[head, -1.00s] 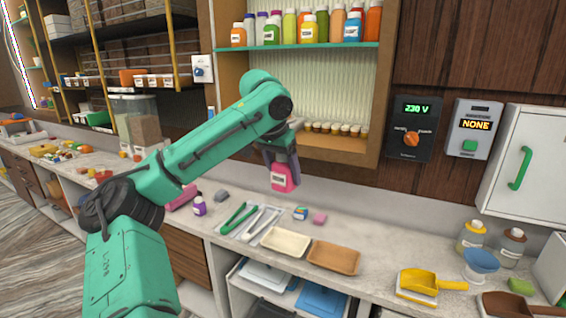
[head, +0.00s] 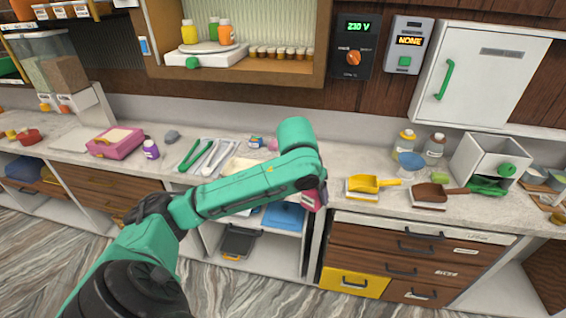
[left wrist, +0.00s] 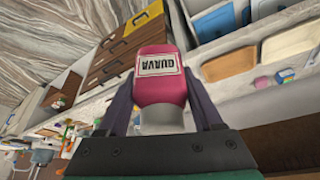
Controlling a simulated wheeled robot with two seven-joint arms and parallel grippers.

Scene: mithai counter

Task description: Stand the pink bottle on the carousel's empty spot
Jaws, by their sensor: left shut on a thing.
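My left gripper (left wrist: 160,92) is shut on the pink bottle (left wrist: 158,66), with one finger on each side. In the left wrist view its label reads GUAVA and appears upside down. In the head view the pink bottle (head: 309,202) shows only in part below my left wrist, near the counter's front edge. The carousel (head: 207,47) is a pale round plate on a white base with a green knob, inside the open wall cabinet. Yellow, green and orange bottles stand on it, towards the back and sides. Its front part looks bare. My right gripper is out of view.
Tongs (head: 205,156), a cream tray (head: 238,166), a pink box (head: 115,143) and a purple bottle (head: 151,149) lie left of my wrist. A yellow scoop (head: 372,184) is at right. Small jars (head: 283,53) line the cabinet floor beside the carousel.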

